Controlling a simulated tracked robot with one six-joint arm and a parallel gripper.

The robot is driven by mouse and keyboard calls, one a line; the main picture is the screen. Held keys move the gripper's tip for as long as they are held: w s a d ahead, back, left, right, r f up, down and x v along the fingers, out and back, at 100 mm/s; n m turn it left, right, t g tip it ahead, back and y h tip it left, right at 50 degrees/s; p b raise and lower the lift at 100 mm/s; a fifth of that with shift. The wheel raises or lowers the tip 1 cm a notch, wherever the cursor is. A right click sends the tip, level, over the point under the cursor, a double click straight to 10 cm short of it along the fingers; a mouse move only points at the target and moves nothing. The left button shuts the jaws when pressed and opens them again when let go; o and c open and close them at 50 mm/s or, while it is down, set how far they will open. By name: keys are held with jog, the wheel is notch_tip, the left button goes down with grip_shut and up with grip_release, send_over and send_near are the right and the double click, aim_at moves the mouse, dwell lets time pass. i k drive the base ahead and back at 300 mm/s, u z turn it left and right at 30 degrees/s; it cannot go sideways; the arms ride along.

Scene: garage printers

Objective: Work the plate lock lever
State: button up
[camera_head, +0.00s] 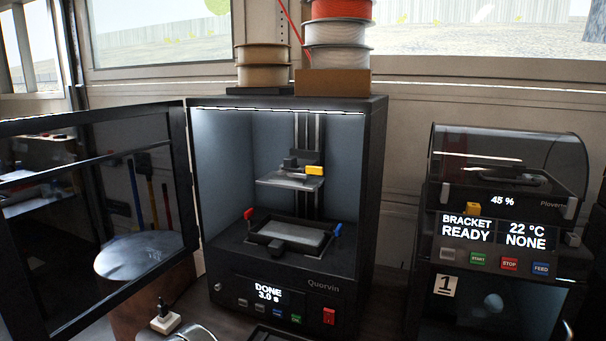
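The open printer marked Quorvin (380,180) stands in the middle of the view, its display reading DONE 3.0 s. Inside, a grey build plate (290,183) hangs on the vertical rail, raised above the vat. A small yellow lever (314,170) sits at the right of the plate's mount, and looks like the plate lock lever. A dark vat (290,240) lies below, with a red lever (249,213) at its left and a blue lever (338,229) at its right. My gripper is not in view.
The printer's dark-framed door (187,185) is swung open to the left. A second printer (505,190) with a closed clear hood stands at the right. Spools (338,32) are stacked on top. A small white-based object (165,322) stands at the lower left.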

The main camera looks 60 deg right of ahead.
aim_at(309, 169)
jog(key=z, duration=0.05)
jog(key=i, duration=1)
jog(key=u, duration=0.05)
